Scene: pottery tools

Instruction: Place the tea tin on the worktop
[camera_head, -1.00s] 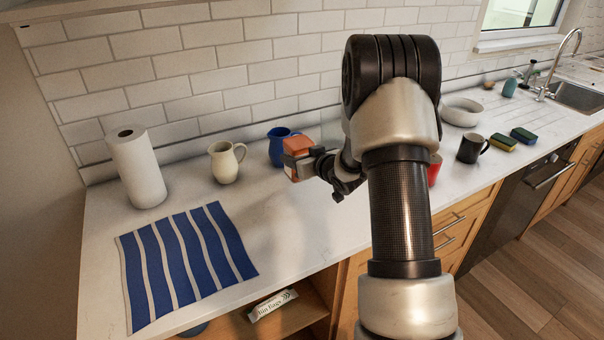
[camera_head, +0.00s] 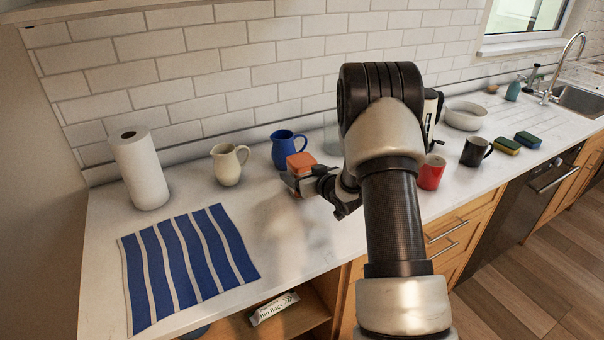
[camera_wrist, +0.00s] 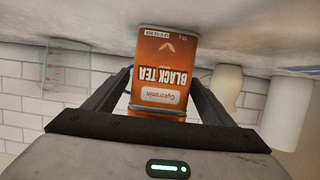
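The tea tin (camera_head: 301,160) is an orange box labelled black tea, above or on the worktop (camera_head: 240,200) in front of the blue jug. My gripper (camera_head: 302,182) has its fingers on both sides of the tin and is shut on it. In the wrist view, which is upside down, the tin (camera_wrist: 164,72) stands upright between the fingertips (camera_wrist: 163,85). Its base is very close to the worktop (camera_wrist: 235,20); I cannot tell whether it touches.
The blue jug (camera_head: 287,149) and cream jug (camera_head: 228,163) stand behind and left of the tin. A paper roll (camera_head: 139,170) and striped cloth (camera_head: 188,265) are further left. A red mug (camera_head: 431,173) and dark mug (camera_head: 475,151) are right. Bare worktop lies before the tin.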

